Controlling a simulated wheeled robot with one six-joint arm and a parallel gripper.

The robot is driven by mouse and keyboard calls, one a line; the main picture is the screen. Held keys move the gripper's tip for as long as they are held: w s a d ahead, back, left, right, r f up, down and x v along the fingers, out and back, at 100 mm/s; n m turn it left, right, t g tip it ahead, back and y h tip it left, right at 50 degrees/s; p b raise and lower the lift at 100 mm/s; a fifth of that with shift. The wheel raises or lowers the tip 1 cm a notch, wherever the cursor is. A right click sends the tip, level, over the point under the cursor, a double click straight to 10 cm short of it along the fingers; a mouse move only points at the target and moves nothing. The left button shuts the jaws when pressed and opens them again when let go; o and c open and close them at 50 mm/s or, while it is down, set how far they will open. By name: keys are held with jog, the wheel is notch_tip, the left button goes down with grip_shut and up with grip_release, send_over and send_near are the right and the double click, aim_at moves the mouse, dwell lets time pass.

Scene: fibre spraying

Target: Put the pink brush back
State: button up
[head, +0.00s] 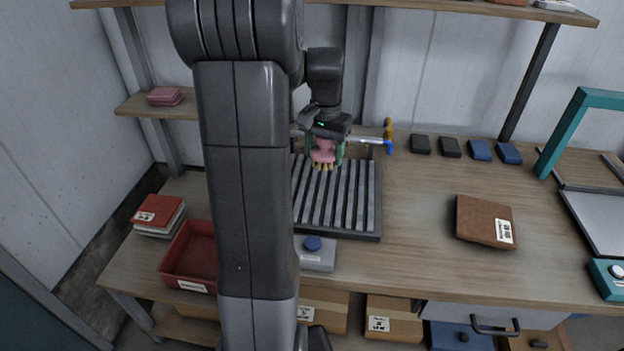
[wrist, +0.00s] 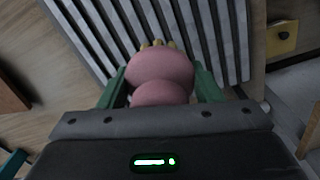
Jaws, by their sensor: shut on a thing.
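The pink brush (head: 323,151) is in my gripper (head: 325,156), above the far part of a slatted grey rack (head: 355,197) on the workbench. In the wrist view the brush (wrist: 160,78) shows as a rounded pink body with yellowish bristle tips pointing to the slats. The green fingers of my gripper (wrist: 161,90) are shut on its two sides. The slatted rack also fills the top of the wrist view (wrist: 205,38). I cannot tell whether the bristles touch the slats. My arm hides the left part of the rack in the head view.
A grey box with a blue knob (head: 313,250) stands before the rack. A brown block (head: 485,220) lies to the right, several dark and blue pads (head: 450,148) behind it. The bench between is clear.

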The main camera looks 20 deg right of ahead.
aim_at(324, 187)
notch_tip(324, 187, down, 8)
jog(key=shift+r, duration=0.15)
dwell(0.3)
jog(key=o, duration=0.9)
jog(key=shift+o, duration=0.2)
notch_tip(324, 187, up, 12)
jog(key=shift+r, duration=0.1)
